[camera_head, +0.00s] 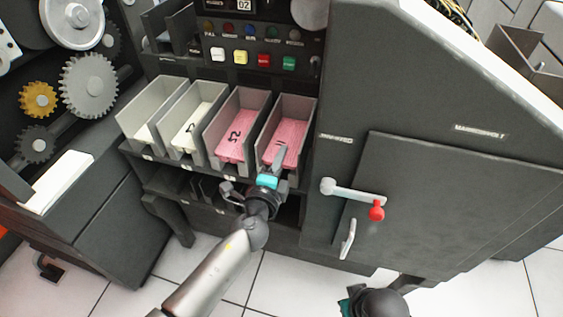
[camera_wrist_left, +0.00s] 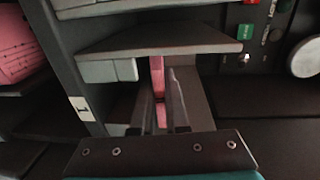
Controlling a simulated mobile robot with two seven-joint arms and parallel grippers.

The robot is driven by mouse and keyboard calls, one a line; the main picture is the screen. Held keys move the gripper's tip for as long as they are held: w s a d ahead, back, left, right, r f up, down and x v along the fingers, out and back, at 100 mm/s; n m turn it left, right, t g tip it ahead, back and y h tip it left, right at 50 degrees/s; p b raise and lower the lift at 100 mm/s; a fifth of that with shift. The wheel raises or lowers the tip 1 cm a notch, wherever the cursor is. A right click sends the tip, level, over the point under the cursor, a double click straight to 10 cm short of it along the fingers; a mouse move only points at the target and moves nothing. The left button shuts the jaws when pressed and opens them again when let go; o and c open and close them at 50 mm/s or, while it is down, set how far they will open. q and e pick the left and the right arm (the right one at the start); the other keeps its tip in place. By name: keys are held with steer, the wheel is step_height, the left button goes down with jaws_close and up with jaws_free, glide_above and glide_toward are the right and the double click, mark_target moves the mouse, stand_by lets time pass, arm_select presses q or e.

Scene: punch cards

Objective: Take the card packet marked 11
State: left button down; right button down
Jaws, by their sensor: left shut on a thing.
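The rightmost bin of the row (camera_head: 307,112) holds a pink card packet (camera_head: 292,132). Its dark mark looks like 11 but is partly covered by my gripper. My left gripper (camera_head: 279,157) reaches into this bin from the front and is shut on the packet. In the left wrist view a narrow pink strip of the packet (camera_wrist_left: 157,76) shows between the grey fingers (camera_wrist_left: 160,105). The neighbouring bin holds another pink packet (camera_head: 235,148) marked 25 or 52. My right gripper (camera_head: 350,303) shows only in part at the bottom edge, its fingers not visible.
Two paler bins stand to the left, one with a white packet (camera_head: 187,137). A button panel (camera_head: 250,57) rises behind the bins. A cabinet with a red-knobbed lever (camera_head: 376,210) stands close on the right. Tiled floor lies in front.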

arm_select(q)
steer(key=f+b+v, duration=0.2)
steer(key=b+v, duration=0.4)
steer(key=v, duration=1.8)
steer(key=shift+f, duration=0.2)
